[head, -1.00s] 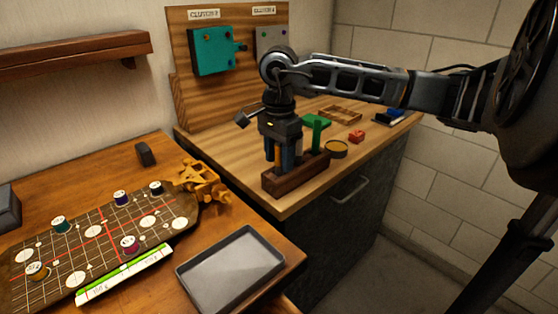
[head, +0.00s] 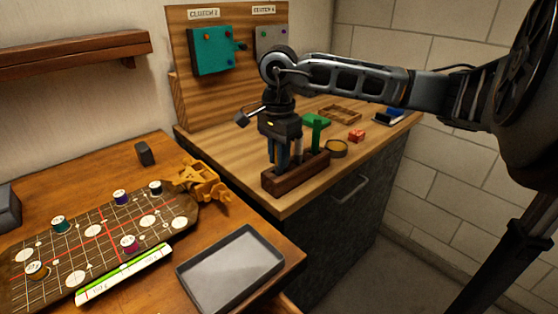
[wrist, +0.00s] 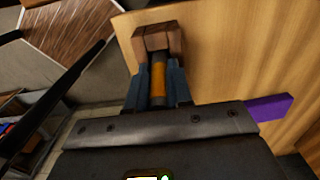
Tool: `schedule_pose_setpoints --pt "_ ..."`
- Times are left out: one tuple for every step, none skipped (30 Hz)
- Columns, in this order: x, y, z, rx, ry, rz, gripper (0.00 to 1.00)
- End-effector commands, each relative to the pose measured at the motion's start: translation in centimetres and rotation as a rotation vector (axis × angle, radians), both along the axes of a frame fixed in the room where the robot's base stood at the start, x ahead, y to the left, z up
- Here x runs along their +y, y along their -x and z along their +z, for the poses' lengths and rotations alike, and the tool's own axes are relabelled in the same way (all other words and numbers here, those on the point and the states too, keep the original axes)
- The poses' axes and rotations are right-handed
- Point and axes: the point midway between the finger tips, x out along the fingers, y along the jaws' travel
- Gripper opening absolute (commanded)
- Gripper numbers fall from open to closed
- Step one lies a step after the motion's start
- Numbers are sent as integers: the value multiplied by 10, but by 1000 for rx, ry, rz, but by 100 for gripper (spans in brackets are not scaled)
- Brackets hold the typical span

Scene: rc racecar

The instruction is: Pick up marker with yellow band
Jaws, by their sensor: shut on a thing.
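The marker with the yellow band (wrist: 158,78) shows in the wrist view as a dark stick with a yellow-orange band. It lies between the blue fingers of my gripper (wrist: 157,92). My gripper is shut on it. In the head view, my gripper (head: 277,152) points down over the wooden holder (head: 296,177), and the fingers hide the marker there. The holder's end (wrist: 158,40) also shows in the wrist view, just beyond the marker's end. I cannot tell whether the marker still sits in the holder.
A green T-shaped piece (head: 317,130) stands close right of my gripper. A round yellow-topped dish (head: 337,148), a red block (head: 356,136) and a wooden frame (head: 340,114) lie farther right. A board with panels (head: 210,50) stands behind. A grey tray (head: 230,270) lies in front.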

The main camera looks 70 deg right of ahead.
Motion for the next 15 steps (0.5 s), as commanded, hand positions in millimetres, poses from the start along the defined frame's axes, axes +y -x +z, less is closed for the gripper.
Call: schedule_pose_setpoints --pt "0 0 0 0 0 0 0" --pt "0 0 0 0 0 0 0" --pt "0 0 1 0 0 0 0" --pt "0 0 2 0 0 0 0" --pt "0 0 2 0 0 0 0" --pt "0 0 4 0 0 1 0" --pt "0 0 6 0 1 1 0" --pt "-1 0 8 -1 3 1 0" --pt "-1 0 12 0 4 1 0" --pt "-1 0 14 -1 3 2 0" --pt "-1 0 18 -1 3 2 0" --pt "-1 0 23 0 5 1 0" --pt "-1 0 27 0 4 0 0" --pt "-1 0 31 -1 4 0 0" --pt "-1 0 38 0 5 1 0"
